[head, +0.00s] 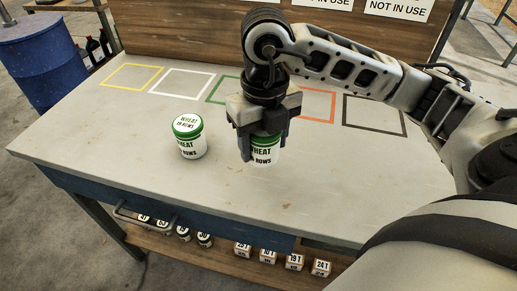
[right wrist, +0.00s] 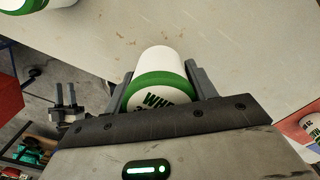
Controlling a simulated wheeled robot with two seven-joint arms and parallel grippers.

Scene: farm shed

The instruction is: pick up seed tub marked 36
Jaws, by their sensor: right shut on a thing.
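My right gripper (head: 262,150) comes down from above and is shut on a white seed tub with a green lid (head: 266,153). In the right wrist view the tub (right wrist: 158,62) sits between the two fingers (right wrist: 165,82). I cannot tell whether its base touches the bench. A second white tub with a green lid (head: 190,137), also lettered WHEAT and ROWS, stands upright on the bench to the left, apart from the gripper. I cannot surely read a 36 on either.
The pale bench (head: 100,140) has coloured outlined squares along its back, below a wooden board (head: 190,33). A blue barrel (head: 42,60) is at the far left. The bench's left front is clear.

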